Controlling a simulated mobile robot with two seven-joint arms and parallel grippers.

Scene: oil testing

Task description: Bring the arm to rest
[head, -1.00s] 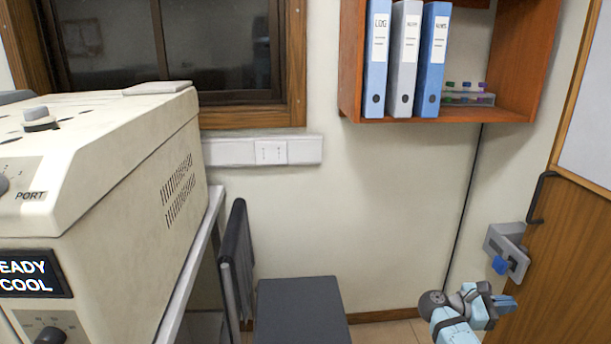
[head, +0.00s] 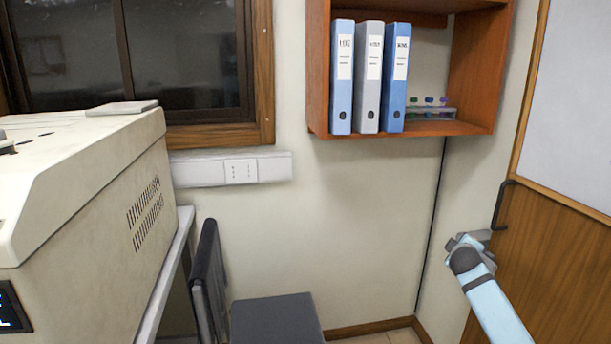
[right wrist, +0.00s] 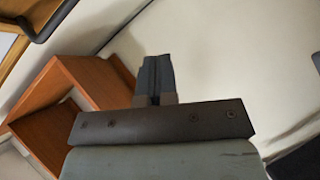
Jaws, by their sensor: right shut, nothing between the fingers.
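My right arm (head: 490,295) comes into the head view from the lower right. It rises to a dark grey joint in front of the wooden door. I cannot make out its fingertips in the head view. In the right wrist view my right gripper (right wrist: 157,78) has its two dark fingers together, with nothing between them. Beyond the fingers is pale wall, with the wooden shelf to the left. My left gripper is in neither view.
A beige instrument (head: 85,195) stands at the left on a metal bench. A dark chair (head: 275,320) is at the lower middle. A wall shelf (head: 318,75) holds binders (head: 368,80) and a vial rack (head: 430,113). A door handle (head: 498,205) is close to my right arm.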

